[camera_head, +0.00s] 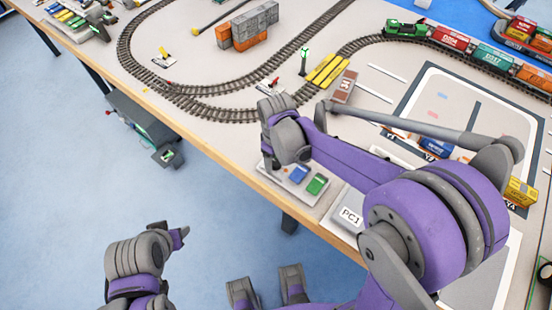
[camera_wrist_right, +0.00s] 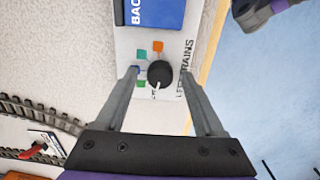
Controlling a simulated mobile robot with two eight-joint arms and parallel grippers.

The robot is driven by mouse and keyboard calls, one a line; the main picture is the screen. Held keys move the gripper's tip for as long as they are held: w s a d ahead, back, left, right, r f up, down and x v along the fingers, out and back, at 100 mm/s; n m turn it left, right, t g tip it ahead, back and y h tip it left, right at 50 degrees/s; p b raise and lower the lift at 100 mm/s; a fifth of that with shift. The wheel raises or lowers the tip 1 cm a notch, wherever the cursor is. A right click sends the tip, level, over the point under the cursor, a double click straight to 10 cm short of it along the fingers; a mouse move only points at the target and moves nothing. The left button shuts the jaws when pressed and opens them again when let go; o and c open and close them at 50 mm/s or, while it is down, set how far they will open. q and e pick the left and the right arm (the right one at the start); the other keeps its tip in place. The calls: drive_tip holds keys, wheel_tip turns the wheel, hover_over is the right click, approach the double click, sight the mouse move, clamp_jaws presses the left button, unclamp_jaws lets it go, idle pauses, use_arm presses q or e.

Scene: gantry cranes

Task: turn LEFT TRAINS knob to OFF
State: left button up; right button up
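The LEFT TRAINS knob (camera_wrist_right: 159,74) is a round black knob on a pale panel in the right wrist view. A short white mark shows at its lower edge, and small green, orange and blue squares lie around it. The LEFT TRAINS lettering is partly covered. My right gripper (camera_wrist_right: 159,72) is open, with one finger on each side of the knob and a visible gap on both sides. In the head view my right gripper (camera_head: 272,162) is over the panel (camera_head: 297,193) and hides the knob. My left arm is at lower left; its finger opening is unclear.
A blue BACK button (camera_wrist_right: 158,12) sits close to the knob. A green button (camera_head: 317,184) is also on the panel, near the table's wooden edge (camera_head: 215,152). A looped track (camera_head: 150,85), a signal post (camera_head: 304,62) and trains (camera_head: 449,37) lie beyond.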

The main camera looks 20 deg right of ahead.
sight(276, 163)
wheel_tip(276, 163, up, 11)
drive_tip(key=p, duration=0.1)
idle(0.5)
drive_tip(key=shift+f, duration=0.1)
idle(0.3)
